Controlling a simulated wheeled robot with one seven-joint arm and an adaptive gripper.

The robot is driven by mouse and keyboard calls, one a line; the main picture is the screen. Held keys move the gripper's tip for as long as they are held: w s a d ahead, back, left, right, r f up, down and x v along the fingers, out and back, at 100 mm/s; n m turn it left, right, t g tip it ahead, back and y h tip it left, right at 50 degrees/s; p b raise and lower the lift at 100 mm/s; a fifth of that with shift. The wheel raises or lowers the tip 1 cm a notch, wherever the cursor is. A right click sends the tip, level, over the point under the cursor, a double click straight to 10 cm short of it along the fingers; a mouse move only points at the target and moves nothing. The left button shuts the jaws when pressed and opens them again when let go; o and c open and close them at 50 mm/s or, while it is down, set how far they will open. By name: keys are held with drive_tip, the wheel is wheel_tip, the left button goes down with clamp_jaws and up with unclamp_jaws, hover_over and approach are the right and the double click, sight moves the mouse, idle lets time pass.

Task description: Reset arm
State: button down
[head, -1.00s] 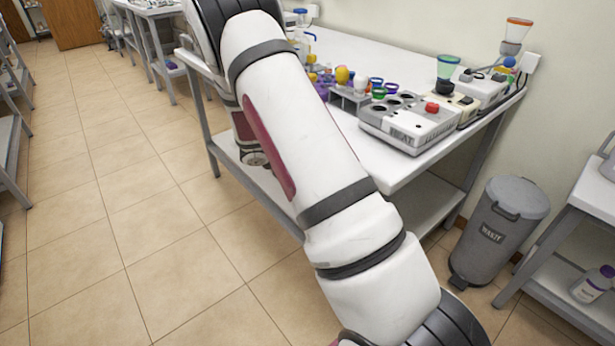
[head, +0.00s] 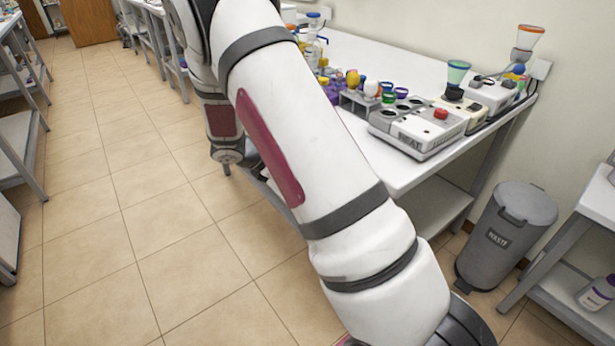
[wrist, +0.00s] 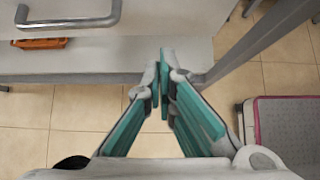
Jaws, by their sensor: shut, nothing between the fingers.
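My gripper (wrist: 164,75) shows in the wrist view with its teal-padded fingers brought together and nothing between them. It points toward a grey bench frame and the tiled floor. In the head view my white arm fills the middle, in front of the lab bench, and my gripper cannot be made out there.
A white bench (head: 405,175) carries a heater block (head: 425,135), a tube rack (head: 358,103) and several coloured bottles. A grey waste bin (head: 505,235) stands beside it. A shelf unit (head: 575,275) is at the right. Open tiled floor (head: 130,220) lies to the left.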

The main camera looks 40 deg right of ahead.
drive_tip(key=s+a+r+m+y, duration=0.2)
drive_tip(key=s+a+r+m, duration=0.25)
drive_tip(key=s+r, duration=0.35)
drive_tip(key=s+a+r+m+y, duration=0.1)
drive_tip(key=s+a+r+m, duration=0.2)
drive_tip(key=s+r+m, duration=0.55)
drive_tip(key=s+a+r+m+t+y, duration=0.1)
drive_tip(key=s+a+r+m+y, duration=0.2)
drive_tip(key=s+a, duration=0.5)
drive_tip(key=s+a+r+m+y, duration=0.2)
drive_tip(key=s+a+r+y, duration=0.15)
drive_tip(key=s, duration=0.85)
wheel_tip(320, 180, up, 16)
drive_tip(key=t+p, duration=0.3)
drive_tip(key=p, duration=1.1)
drive_tip(key=shift+w+a, duration=0.15)
drive_tip(key=shift+a, duration=0.05)
drive_tip(key=shift+h, duration=0.25)
